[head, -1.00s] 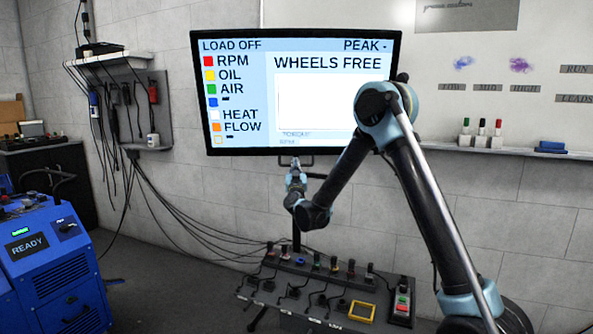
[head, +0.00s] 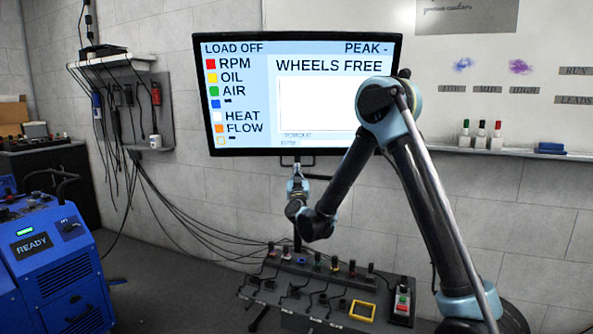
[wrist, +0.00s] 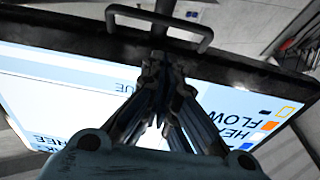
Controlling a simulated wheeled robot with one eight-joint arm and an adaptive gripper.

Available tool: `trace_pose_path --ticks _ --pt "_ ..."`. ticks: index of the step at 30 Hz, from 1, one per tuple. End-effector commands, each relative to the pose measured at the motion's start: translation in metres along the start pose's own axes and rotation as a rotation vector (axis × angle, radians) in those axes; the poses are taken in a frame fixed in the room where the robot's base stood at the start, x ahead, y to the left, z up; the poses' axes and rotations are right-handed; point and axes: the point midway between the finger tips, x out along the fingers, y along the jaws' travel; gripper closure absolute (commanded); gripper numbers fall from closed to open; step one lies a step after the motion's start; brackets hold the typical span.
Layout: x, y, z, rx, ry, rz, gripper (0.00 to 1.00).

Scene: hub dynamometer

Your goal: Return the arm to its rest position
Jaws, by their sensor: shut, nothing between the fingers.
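My arm is raised in the head view, with its elbow in front of the lower right of the wall screen (head: 330,110). Its forearm runs down and left to the wrist. My gripper (wrist: 158,62) is shut and empty in the wrist view, its fingers meeting in front of the screen's lower edge. In the head view the gripper end is small and partly hidden near the bar below the screen, so its fingertips are unclear there. The screen reads LOAD OFF and WHEELS FREE.
A control panel (head: 285,312) with several switches and a yellow-framed square (head: 362,311) stands below the arm. A blue machine (head: 55,262) marked READY is at left. Cables hang from the wall shelf (head: 122,62). A handle (wrist: 160,17) shows close to the fingers in the wrist view.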

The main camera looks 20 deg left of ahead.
Motion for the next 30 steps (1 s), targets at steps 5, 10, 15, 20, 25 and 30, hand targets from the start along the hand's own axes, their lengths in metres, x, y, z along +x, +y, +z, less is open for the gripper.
trace_pose_path --ticks 5,10,15,20,25,30 --pt "-0.033 0.000 0.002 0.000 0.000 -0.001 1.00" --pt "-0.052 0.000 0.004 -0.001 0.001 0.000 1.00" --pt "-0.058 0.004 0.002 -0.003 -0.001 -0.004 1.00" --pt "-0.049 0.018 -0.013 -0.006 -0.021 -0.048 1.00" --pt "-0.039 0.042 -0.033 -0.011 -0.074 -0.127 1.00" --pt "-0.039 0.068 -0.049 -0.019 -0.149 -0.199 1.00"
